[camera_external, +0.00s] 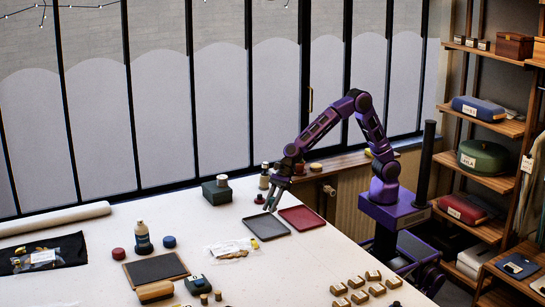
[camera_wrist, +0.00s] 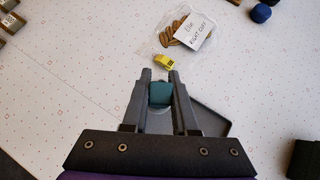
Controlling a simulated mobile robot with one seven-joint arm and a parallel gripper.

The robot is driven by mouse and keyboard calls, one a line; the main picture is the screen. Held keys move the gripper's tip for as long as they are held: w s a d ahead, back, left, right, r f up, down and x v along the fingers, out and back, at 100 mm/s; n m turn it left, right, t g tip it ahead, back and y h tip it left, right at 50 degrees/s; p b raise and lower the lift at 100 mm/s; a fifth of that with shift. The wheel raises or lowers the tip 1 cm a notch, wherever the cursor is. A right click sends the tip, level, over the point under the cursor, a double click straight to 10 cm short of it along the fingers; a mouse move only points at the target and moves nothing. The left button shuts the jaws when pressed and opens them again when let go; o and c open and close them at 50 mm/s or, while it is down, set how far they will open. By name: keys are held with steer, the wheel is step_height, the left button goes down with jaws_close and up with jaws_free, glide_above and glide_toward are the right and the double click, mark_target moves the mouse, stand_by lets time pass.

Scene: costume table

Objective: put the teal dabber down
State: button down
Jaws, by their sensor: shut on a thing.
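The teal dabber (camera_wrist: 160,93) is between the two fingertips of my gripper (camera_wrist: 160,82) in the wrist view. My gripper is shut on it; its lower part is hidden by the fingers. In the external view my gripper (camera_external: 270,203) points down over the back of the table, just above or at the grey tray (camera_external: 265,226). The grey tray also shows behind the fingers in the wrist view (camera_wrist: 210,120). I cannot tell whether the dabber touches anything below.
A red tray (camera_external: 302,217) lies right of the grey one. A labelled clear bag (camera_external: 232,250) lies in front, with a small yellow thing (camera_wrist: 164,62) beside it. A dark green box (camera_external: 216,192) stands to the left. Small wooden blocks (camera_external: 358,283) sit near the front right.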

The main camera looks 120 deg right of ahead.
steer(key=w+d+b, duration=0.1)
steer(key=w+d, duration=0.3)
steer(key=w, duration=0.4)
steer(key=w+d, duration=0.5)
steer(key=w, duration=0.3)
steer(key=w+d+f+m+h, duration=0.1)
steer(key=w+d+m+h, duration=0.15)
steer(key=d, duration=0.65)
steer(key=w+d+m+h, duration=0.1)
steer(key=d+m+h, duration=0.15)
steer(key=d, duration=0.75)
steer(key=shift+m+t+y, duration=0.3)
steer(key=shift+t, duration=0.1)
steer(key=f, duration=0.2)
steer(key=f+b, duration=0.1)
steer(key=f, duration=0.1)
steer(key=d+f, duration=0.1)
steer(key=f, duration=0.1)
steer(key=shift+s+b, duration=0.2)
steer(key=shift+b, duration=0.15)
steer(key=shift+f, duration=2.1)
steer(key=shift+f, duration=0.2)
steer(key=c, duration=0.7)
jaws_free()
